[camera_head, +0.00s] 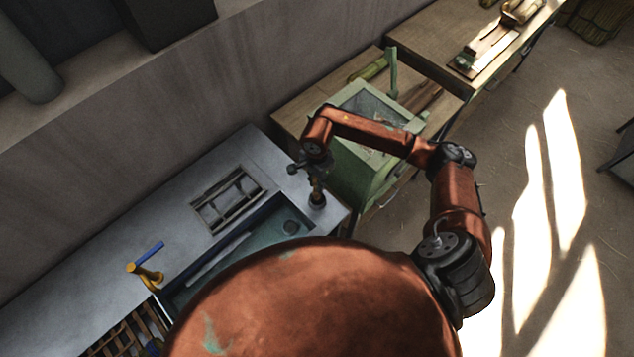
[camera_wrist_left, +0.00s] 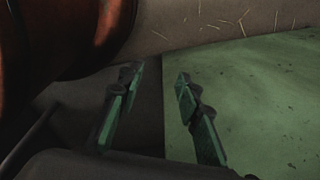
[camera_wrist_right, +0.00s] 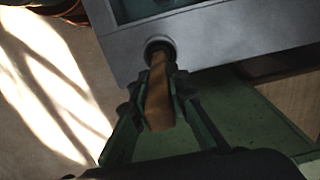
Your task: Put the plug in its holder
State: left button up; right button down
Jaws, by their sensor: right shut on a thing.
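The plug shows in the right wrist view as a brown handle (camera_wrist_right: 159,95) between the fingers of my right gripper (camera_wrist_right: 158,100), which is shut on it. Its far end meets a round, dark, rimmed holder (camera_wrist_right: 149,42) at the grey counter's corner. I cannot tell how deep it sits. In the head view my right gripper (camera_head: 317,184) points down at that corner, with a dark round piece (camera_head: 317,201) beneath it. My left gripper (camera_wrist_left: 160,85) shows only in the left wrist view, fingers apart, empty, beside a green surface.
A green box-like stand (camera_head: 362,160) adjoins the counter's right end. A wooden bench (camera_head: 440,40) stands behind. Floor is open at right.

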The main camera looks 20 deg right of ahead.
jog(key=shift+f+b, duration=0.3)
jog(key=shift+f, duration=0.05)
jog(key=c, duration=2.1)
grip_release()
jog(key=shift+r+p, duration=2.15)
jog(key=shift+r, duration=3.35)
